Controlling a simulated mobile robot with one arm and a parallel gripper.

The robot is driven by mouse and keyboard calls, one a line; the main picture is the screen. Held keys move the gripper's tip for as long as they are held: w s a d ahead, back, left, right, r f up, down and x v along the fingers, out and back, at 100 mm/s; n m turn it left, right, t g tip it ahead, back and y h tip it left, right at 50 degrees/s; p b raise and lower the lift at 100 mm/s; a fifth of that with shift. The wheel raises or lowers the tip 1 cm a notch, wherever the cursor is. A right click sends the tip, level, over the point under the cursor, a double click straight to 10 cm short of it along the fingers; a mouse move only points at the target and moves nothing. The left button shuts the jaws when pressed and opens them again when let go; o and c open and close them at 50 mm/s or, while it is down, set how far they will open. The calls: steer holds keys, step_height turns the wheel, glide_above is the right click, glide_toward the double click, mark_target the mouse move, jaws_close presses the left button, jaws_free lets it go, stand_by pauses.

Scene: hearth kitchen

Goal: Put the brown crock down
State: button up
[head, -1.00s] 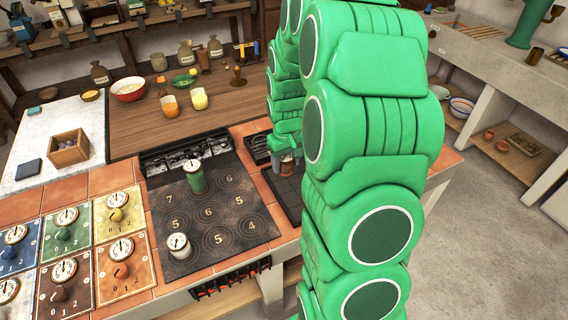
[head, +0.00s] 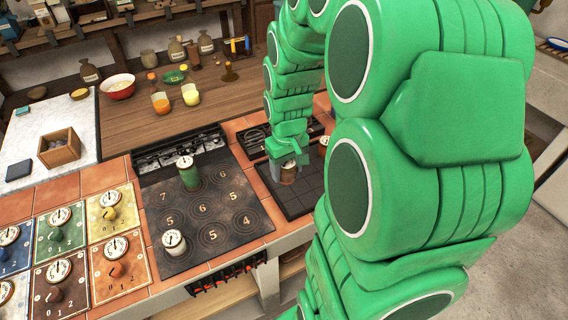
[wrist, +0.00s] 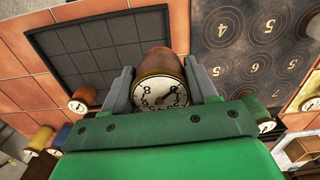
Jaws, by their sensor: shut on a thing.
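The brown crock (head: 288,176) has a white dial on top and stands between the fingers of my gripper (head: 289,163) in the head view. In the wrist view, the crock (wrist: 158,62) sits upright between the two grey fingers of my gripper (wrist: 160,88), which is shut on it. In the wrist view the gridded plate (wrist: 95,45) lies beyond and left of the crock.
The dark stovetop (head: 215,215) with numbered rings carries a green crock (head: 188,176) and a white crock (head: 174,242). In the wrist view, an orange-brown crock (wrist: 83,98) stands left of the plate's near corner. Most of the plate looks bare.

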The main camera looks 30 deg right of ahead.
steer(key=w+a+n, duration=0.1)
steer(key=w+a, duration=0.6)
steer(key=a, duration=0.5)
steer(key=w+f, duration=0.2)
steer(key=w, duration=0.2)
steer(key=w+f, duration=0.3)
steer(key=w, duration=0.1)
steer(key=w+f, duration=0.3)
steer(key=w, duration=0.1)
steer(key=shift+w+a, duration=0.15)
steer(key=shift+a, duration=0.25)
steer(key=shift+w+f, duration=0.65)
steer(key=shift+f, duration=1.55)
steer(key=shift+f, duration=0.15)
steer(key=o, duration=1.2)
steer(key=shift+o, duration=0.2)
